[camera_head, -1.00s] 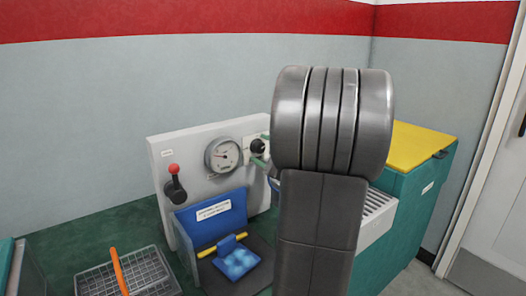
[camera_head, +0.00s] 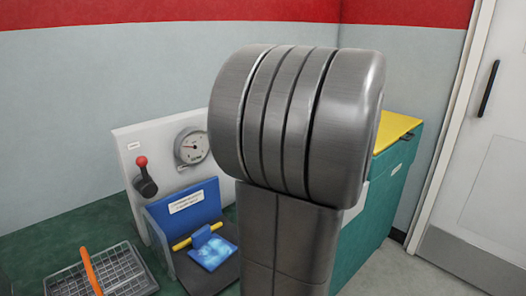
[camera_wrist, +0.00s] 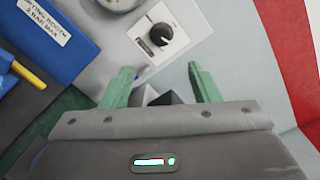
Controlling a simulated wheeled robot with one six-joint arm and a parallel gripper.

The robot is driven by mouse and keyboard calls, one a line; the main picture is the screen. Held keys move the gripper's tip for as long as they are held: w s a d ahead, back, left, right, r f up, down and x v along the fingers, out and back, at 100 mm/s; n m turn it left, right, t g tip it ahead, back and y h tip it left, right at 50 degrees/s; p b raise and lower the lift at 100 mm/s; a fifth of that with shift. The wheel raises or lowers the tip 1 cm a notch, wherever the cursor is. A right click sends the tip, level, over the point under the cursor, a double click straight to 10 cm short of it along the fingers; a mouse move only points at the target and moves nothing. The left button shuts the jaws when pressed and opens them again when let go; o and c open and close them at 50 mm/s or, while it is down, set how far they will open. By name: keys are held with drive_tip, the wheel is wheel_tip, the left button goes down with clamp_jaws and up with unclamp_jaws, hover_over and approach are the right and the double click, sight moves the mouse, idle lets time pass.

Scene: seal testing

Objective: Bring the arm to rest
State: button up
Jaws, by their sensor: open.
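My arm fills the middle of the head view as a large grey joint and link. My gripper (camera_wrist: 157,88) shows only in the wrist view, with its two green fingers spread apart and nothing between them. Ahead of the fingers is the pale panel (camera_wrist: 205,35) with a black rotary knob (camera_wrist: 161,33) on a white plate. The fingers are apart from the knob as far as I can tell. In the head view my arm hides the gripper and the knob.
The panel also bears a gauge (camera_head: 192,146) and a red-tipped lever (camera_head: 143,177). A blue holder (camera_head: 190,206) with a yellow bar stands in front. A wire basket (camera_head: 112,276) with an orange handle is at lower left. A yellow-lidded green cabinet (camera_head: 402,130) stands behind my arm.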

idle(0.3)
drive_tip(key=x, duration=1.4)
drive_tip(key=shift+p, duration=0.35)
drive_tip(key=shift+d+r, duration=0.1)
drive_tip(key=shift+d, duration=0.15)
